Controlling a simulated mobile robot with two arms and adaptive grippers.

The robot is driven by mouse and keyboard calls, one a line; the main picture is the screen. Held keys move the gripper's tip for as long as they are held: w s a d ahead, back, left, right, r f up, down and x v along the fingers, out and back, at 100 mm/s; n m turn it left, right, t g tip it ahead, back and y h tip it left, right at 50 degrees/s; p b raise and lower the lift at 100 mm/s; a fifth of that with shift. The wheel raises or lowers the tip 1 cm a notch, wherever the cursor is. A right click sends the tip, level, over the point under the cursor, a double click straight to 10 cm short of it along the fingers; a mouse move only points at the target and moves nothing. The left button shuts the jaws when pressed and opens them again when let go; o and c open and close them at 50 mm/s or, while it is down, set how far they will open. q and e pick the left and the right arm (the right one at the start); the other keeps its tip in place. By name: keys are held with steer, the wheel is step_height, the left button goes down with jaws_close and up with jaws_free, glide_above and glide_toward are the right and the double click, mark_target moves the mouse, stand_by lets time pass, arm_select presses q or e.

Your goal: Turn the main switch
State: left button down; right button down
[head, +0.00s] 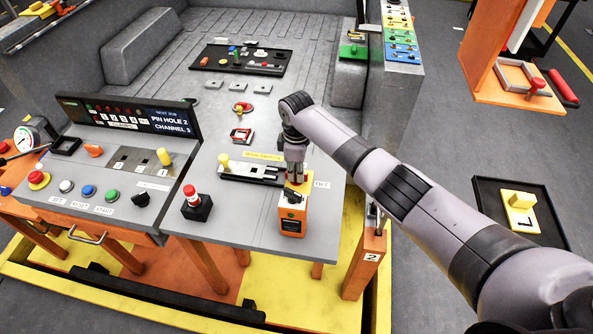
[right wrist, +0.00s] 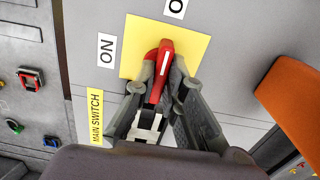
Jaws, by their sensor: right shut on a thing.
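The main switch is a red handle (right wrist: 166,62) with a white stripe on a yellow plate (right wrist: 200,45) in the right wrist view. The handle points up the picture, leaning slightly right, towards a partly cut-off label starting with O (right wrist: 175,8). The ON label (right wrist: 106,50) is to its left. My right gripper (right wrist: 165,68) is shut on the handle, one finger on each side. In the head view my right gripper (head: 295,179) points down over the yellow plate and hides most of the switch. My left gripper is not in view.
An orange box (head: 292,219) with a black knob stands just in front of the switch. A black box with a red button (head: 195,204) and a sloped control panel (head: 110,175) are to the left. A grey wall (head: 395,100) rises behind on the right.

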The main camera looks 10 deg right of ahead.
steer(key=c, duration=1.7)
jaws_free()
steer(key=shift+o, duration=0.2)
step_height(320, 180, up, 12)
